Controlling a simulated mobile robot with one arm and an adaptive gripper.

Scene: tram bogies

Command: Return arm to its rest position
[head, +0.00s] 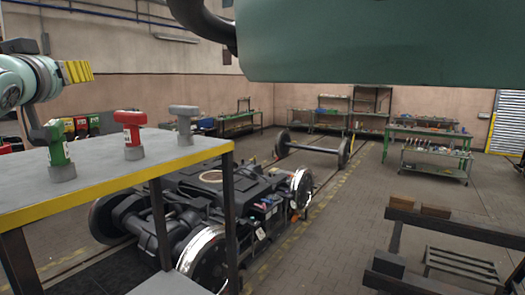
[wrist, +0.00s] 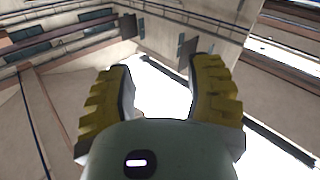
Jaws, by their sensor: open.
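My gripper (wrist: 163,95) shows in the wrist view with its two yellow ribbed fingers spread apart and nothing between them. Behind the fingers are the upper walls and a bright ceiling area. In the head view its yellow fingers (head: 77,72) are at the upper left, above the grey shelf top and apart from the tools there. A green tool (head: 60,150), a red tool (head: 130,133) and a grey tool (head: 184,124) stand upright on the shelf. A large teal part of my arm crosses the top of the head view.
The yellow-edged shelf (head: 100,185) fills the left front. A black bogie (head: 215,190) with shiny wheels stands behind it. A wheelset (head: 315,148), green workbenches (head: 430,150) and a dark rack (head: 440,235) stand farther back and right. The floor between is clear.

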